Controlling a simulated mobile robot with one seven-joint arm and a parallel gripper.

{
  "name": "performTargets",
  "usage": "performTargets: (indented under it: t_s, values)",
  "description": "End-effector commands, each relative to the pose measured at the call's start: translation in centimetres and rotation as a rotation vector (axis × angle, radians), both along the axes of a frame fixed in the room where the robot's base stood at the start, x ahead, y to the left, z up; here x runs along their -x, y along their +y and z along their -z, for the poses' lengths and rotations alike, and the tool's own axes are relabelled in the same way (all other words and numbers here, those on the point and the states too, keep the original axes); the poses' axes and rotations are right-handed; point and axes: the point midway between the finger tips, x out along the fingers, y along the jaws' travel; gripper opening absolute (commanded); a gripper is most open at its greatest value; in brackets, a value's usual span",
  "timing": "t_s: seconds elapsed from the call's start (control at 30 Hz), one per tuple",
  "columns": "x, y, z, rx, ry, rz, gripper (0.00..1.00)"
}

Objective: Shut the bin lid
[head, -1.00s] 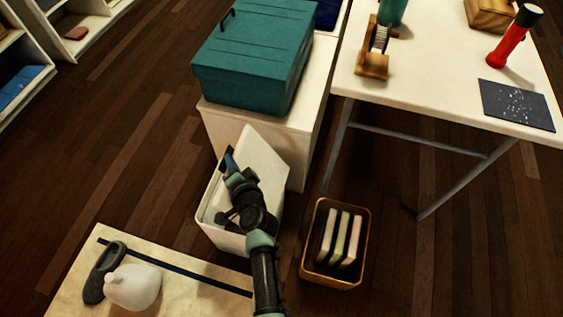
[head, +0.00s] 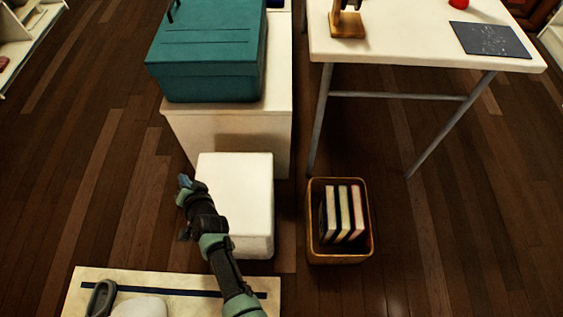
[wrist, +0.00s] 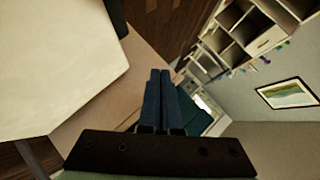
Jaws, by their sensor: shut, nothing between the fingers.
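The white bin (head: 262,243) stands on the floor in front of the white cabinet. Its lid (head: 245,180) lies flat across the top, and no opening shows in the head view. My gripper (head: 184,181) is at the left edge of the lid, its fingers pointing away toward the cabinet. In the wrist view my gripper (wrist: 160,75) has its two blue fingers together with nothing between them. A large pale surface (wrist: 60,60), which looks like the lid, fills the left of that view, apart from the fingertips. My arm hides the bin's near left part.
A teal box (head: 208,60) sits on the white cabinet (head: 235,140) behind the bin. A basket of books (head: 314,250) stands close to the right. A pale mat (head: 75,305) with a white jug (head: 140,307) lies in front. Dark floor is clear at left.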

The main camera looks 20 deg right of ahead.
Motion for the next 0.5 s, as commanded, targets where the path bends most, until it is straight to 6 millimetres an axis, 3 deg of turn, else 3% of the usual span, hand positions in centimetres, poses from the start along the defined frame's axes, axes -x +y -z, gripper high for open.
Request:
performTargets:
  t_s: [0.03, 0.1, 0.5]
  values:
    - [-0.1, 0.4, 2.0, 0.0, 0.0, -0.002, 0.0]
    - [-0.2, 0.8, 3.4, -0.001, 0.0, -0.001, 0.0]
    - [-0.5, 1.7, 8.1, 0.0, 0.0, 0.0, 0.0]
